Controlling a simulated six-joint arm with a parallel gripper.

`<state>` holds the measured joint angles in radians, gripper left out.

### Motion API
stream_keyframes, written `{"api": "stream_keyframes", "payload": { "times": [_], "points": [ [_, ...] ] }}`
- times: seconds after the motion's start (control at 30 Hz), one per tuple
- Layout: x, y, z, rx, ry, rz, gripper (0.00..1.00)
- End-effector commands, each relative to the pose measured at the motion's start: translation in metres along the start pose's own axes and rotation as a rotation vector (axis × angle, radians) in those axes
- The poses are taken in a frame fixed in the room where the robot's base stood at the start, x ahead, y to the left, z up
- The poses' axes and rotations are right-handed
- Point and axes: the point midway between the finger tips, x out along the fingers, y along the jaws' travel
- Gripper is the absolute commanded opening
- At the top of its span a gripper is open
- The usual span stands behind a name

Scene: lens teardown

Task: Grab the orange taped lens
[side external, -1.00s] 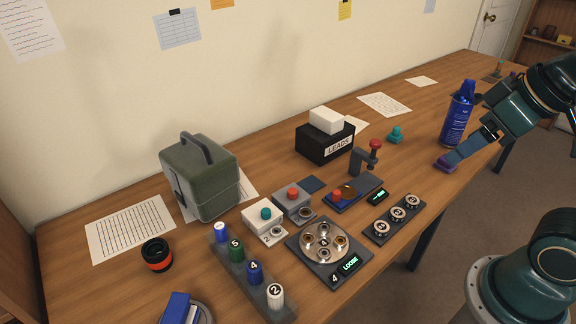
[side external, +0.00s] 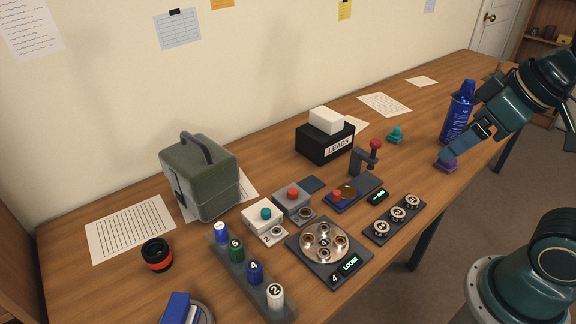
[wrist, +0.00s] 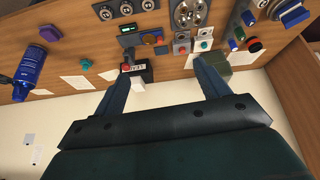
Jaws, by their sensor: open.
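The orange taped lens (side external: 157,255) is a short black cylinder with an orange band. It stands upright on the table at the front left in the side view, beside a lined sheet. It also shows small near the right edge of the wrist view (wrist: 254,45). My gripper (side external: 457,150) is at the far right of the table, near the blue spray can, a long way from the lens. In the wrist view its two fingers (wrist: 162,68) are spread apart with nothing between them.
A green case (side external: 200,180) stands behind the lens. A rack (side external: 225,262) of numbered cylinders is to its right. Dials and button boxes fill the middle, with a black LEADS box (side external: 325,140) behind. A blue spray can (side external: 457,115) and a purple piece (side external: 446,166) are near my gripper.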

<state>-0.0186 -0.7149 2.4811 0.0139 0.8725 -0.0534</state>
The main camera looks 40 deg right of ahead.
Motion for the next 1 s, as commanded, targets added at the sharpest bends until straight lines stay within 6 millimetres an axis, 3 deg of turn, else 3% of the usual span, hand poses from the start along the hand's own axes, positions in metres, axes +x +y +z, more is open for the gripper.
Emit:
{"api": "stream_keyframes", "payload": {
  "times": [0.27,0.57,1.0],
  "points": [
    [0.017,-0.007,-0.054,-0.269,0.040,0.007,0.74],
    [0.052,-0.029,-0.128,-0.672,0.107,0.049,0.74],
    [0.123,-0.093,-0.216,-1.289,0.192,0.170,0.74]
  ]
}}
